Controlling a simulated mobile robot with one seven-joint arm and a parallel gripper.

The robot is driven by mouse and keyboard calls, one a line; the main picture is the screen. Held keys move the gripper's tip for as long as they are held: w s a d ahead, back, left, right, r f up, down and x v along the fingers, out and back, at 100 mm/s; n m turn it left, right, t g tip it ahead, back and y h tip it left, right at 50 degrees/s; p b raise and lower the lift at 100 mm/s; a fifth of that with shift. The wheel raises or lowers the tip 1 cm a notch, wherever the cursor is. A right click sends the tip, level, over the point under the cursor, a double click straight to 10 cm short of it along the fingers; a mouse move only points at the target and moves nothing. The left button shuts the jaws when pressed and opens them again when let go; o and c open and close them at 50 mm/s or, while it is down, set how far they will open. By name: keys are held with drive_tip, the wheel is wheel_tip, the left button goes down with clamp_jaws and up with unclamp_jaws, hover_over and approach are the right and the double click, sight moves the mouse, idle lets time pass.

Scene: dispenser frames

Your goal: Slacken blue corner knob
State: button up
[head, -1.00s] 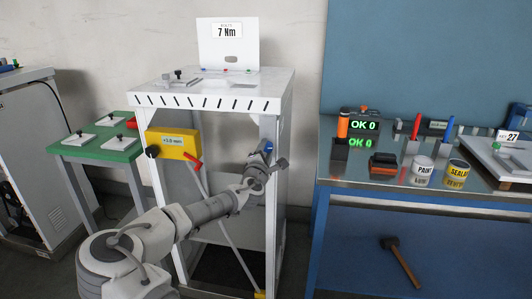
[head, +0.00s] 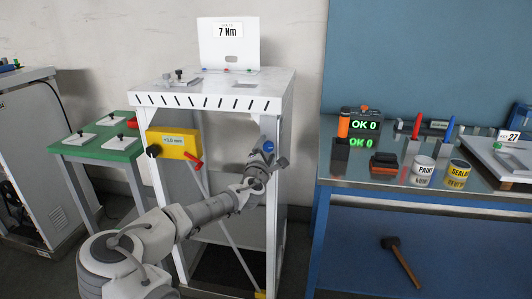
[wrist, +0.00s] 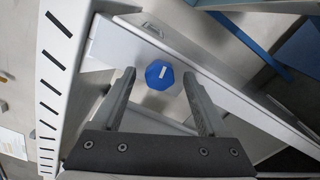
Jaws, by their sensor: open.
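The blue corner knob (head: 268,147) sits on the front right leg of the white frame (head: 272,180), below the top. In the wrist view the blue knob (wrist: 159,74) is a rounded, faceted disc with a white line mark on its face. My gripper (head: 268,156) is in front of that leg, just below the knob in the head view. In the wrist view my gripper (wrist: 158,82) is open, its two fingers on either side of the knob with gaps between. No contact with the knob shows. How deep the fingertips reach is hard to tell.
A yellow box (head: 174,144) with a red lever is fixed at the frame's left leg. A green table (head: 95,148) stands to the left. A blue workbench (head: 330,172) with cans and tools stands close on the right. A diagonal bar crosses the frame below.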

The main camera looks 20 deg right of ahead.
drive_tip(key=v, duration=1.7)
drive_tip(key=shift+p, duration=0.45)
drive_tip(key=shift+s+a, duration=0.15)
drive_tip(key=s+d+f+m+g, duration=0.3)
drive_tip(key=d+f+m+g, duration=0.1)
drive_tip(key=d+f, duration=0.1)
drive_tip(key=s+a+f+m+g+y+p, duration=0.3)
drive_tip(key=s+a+f+m+g+y, duration=0.15)
drive_tip(key=s+f+m+g, duration=0.35)
drive_tip(key=s+a+r+m+y+p, duration=0.1)
drive_tip(key=s+a+r+y, duration=0.25)
drive_tip(key=r, duration=0.25)
drive_tip(key=s+a+r+m+y+p, duration=0.2)
drive_tip(key=a+r+y, duration=0.1)
drive_tip(key=a+r, duration=0.25)
drive_tip(key=s+r+t+p, duration=0.1)
drive_tip(key=s+r, duration=0.5)
drive_tip(key=r, duration=0.2)
drive_tip(key=s+r+m+t+h+p, duration=0.1)
drive_tip(key=s+r, duration=0.5)
drive_tip(key=r, duration=0.3)
drive_tip(key=shift+t, duration=0.3)
